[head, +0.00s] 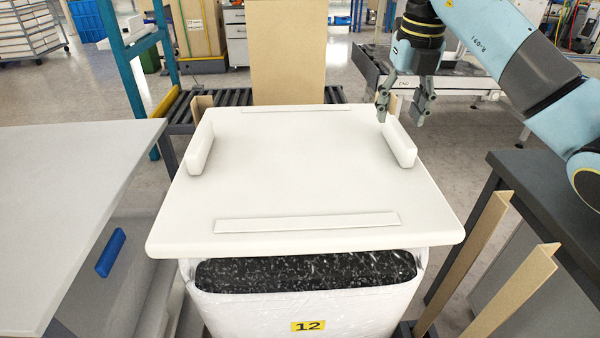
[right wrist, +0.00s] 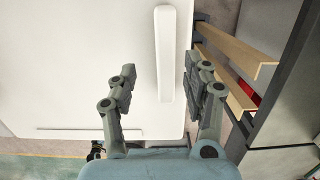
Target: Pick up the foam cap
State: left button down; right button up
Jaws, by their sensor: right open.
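The foam cap (head: 290,175) is a wide white slab lying on a plastic-wrapped load. It has a raised block on its left side (head: 200,147) and another raised block on its right side (head: 398,143). My right gripper (head: 404,112) is open above the cap's far right corner, near the right block. In the right wrist view the right block (right wrist: 168,55) runs between the two open fingers (right wrist: 163,85), and the cap's flat top (right wrist: 70,60) lies to the left. I cannot tell whether the fingers touch the block. My left gripper is not in view.
A grey table (head: 60,190) stands close on the left and a dark bench (head: 545,180) on the right. Tan edge posts (head: 480,235) rise beside the cap's right side. A roller conveyor (head: 230,98) and a tall tan board (head: 287,50) stand behind it.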

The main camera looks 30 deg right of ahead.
aim_at(400, 129)
jog(key=f, duration=0.3)
jog(key=shift+s+d+f, duration=0.25)
jog(key=shift+d+f, duration=0.05)
jog(key=shift+f, duration=0.45)
jog(key=shift+w+f, duration=0.1)
jog(key=shift+f, duration=0.05)
jog(key=c, duration=0.4)
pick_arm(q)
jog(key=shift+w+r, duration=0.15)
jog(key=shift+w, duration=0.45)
pick_arm(e)
grip_shut()
